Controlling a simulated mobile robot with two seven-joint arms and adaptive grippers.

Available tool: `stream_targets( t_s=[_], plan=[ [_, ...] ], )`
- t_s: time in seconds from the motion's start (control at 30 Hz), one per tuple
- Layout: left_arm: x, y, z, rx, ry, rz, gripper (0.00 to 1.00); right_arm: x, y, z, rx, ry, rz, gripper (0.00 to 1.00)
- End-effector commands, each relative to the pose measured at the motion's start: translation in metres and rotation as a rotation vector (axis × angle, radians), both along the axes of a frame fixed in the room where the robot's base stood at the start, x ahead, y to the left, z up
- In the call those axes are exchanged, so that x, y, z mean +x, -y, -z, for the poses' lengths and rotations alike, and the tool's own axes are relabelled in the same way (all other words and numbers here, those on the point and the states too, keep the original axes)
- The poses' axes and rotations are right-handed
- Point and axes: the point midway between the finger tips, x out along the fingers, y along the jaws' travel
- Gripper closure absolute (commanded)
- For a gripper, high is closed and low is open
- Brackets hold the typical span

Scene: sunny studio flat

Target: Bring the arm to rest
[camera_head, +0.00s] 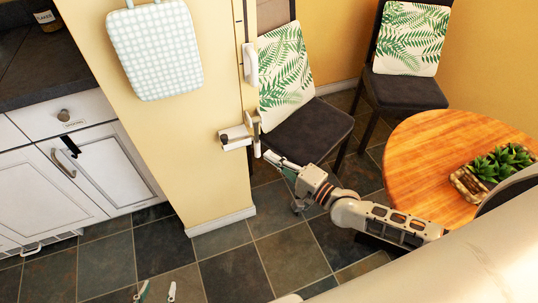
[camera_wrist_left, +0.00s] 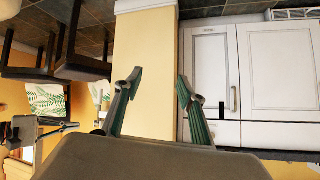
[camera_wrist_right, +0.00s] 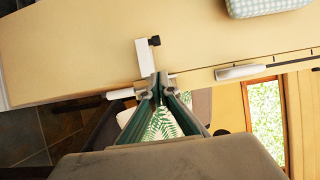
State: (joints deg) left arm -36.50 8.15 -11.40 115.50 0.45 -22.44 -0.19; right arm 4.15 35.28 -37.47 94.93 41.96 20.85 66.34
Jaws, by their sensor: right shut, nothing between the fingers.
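My right arm reaches in from the right in the head view. Its gripper (camera_head: 270,157) is shut and empty, close to a white fitting with a dark knob (camera_head: 235,138) on the edge of the yellow wall. The right wrist view shows its fingertips (camera_wrist_right: 158,84) together just in front of that white fitting (camera_wrist_right: 146,60); I cannot tell whether they touch it. My left gripper (camera_head: 157,291) shows only its fingertips at the bottom edge of the head view. The left wrist view shows its fingers (camera_wrist_left: 158,84) apart with nothing between them.
A round wooden table (camera_head: 430,150) with a potted plant (camera_head: 492,172) stands at the right. A dark chair (camera_head: 310,132) with a leaf-print cushion (camera_head: 284,75) is behind my right gripper. White cabinets (camera_head: 45,190) are at the left. The tiled floor (camera_head: 235,270) in front is clear.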

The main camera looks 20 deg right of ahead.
Motion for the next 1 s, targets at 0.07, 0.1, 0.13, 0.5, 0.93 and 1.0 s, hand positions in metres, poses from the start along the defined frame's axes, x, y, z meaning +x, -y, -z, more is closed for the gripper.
stream_targets(
  t_s=[0.07,0.1,0.13,0.5,0.93,1.0],
  plan=[
    [0.002,0.000,-0.001,0.000,0.003,0.000,0.60,0.000,0.000,0.000,0.000,0.000,0.000,1.00],
    [0.002,0.000,-0.002,-0.001,0.005,-0.001,0.60,0.000,0.000,0.000,0.000,0.000,0.000,1.00],
    [0.003,0.000,-0.002,0.000,0.006,0.000,0.60,0.000,0.000,0.000,0.000,0.000,0.000,1.00],
    [0.012,0.000,-0.011,-0.001,0.025,-0.001,0.60,-0.010,-0.009,0.004,-0.053,0.012,-0.008,1.00],
    [0.003,0.007,-0.029,-0.029,0.010,-0.004,0.60,-0.147,-0.042,0.063,-1.114,0.196,-0.136,1.00],
    [-0.001,0.008,-0.027,-0.032,-0.001,-0.004,0.60,-0.170,-0.030,0.075,-1.296,0.195,-0.180,1.00]
  ],
)
